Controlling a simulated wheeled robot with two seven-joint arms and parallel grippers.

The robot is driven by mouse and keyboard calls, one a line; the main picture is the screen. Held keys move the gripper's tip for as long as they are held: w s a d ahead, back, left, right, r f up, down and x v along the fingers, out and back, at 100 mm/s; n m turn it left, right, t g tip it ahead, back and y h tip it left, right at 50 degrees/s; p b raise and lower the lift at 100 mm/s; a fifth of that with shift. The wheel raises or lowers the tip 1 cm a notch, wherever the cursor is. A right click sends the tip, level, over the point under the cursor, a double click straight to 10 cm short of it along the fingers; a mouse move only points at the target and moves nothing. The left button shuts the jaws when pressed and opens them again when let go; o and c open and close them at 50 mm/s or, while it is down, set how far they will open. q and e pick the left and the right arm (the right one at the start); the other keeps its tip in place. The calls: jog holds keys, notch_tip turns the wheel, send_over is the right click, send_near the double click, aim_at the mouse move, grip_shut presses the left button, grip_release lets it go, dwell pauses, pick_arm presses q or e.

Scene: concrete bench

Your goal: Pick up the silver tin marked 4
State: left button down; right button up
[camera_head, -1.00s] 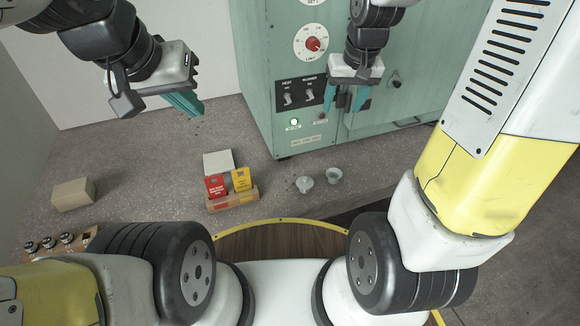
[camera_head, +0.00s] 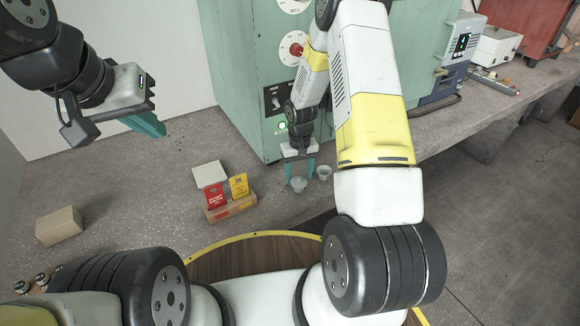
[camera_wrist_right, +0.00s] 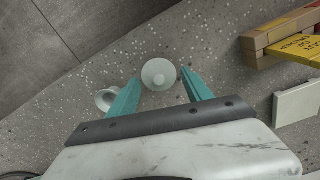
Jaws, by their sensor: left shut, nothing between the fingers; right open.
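I cannot make out a silver tin marked 4 in either view. My right gripper (camera_head: 297,172) is open, pointing down at the front of the bench by the green cabinet. A small pale grey cup (camera_head: 298,185) lies just below its fingertips; in the right wrist view a pale round cup (camera_wrist_right: 158,73) shows between the open fingers (camera_wrist_right: 160,92), with nothing gripped. A second small cup (camera_head: 323,173) stands just right of it. My left gripper (camera_head: 146,123) is shut and empty, held above the bench at the left.
A wooden holder with red and yellow packets (camera_head: 231,208) and a white block (camera_head: 209,174) are left of the cups. A tan box (camera_head: 59,225) and several small round-topped items (camera_head: 40,279) sit at far left. The green cabinet (camera_head: 236,80) stands behind. Bare bench lies between.

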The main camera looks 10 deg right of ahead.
aim_at(299, 178)
notch_tip(299, 178, down, 5)
jog(key=shift+d+r, duration=0.15)
jog(key=shift+r, duration=0.05)
jog(key=shift+c, duration=0.2)
grip_shut()
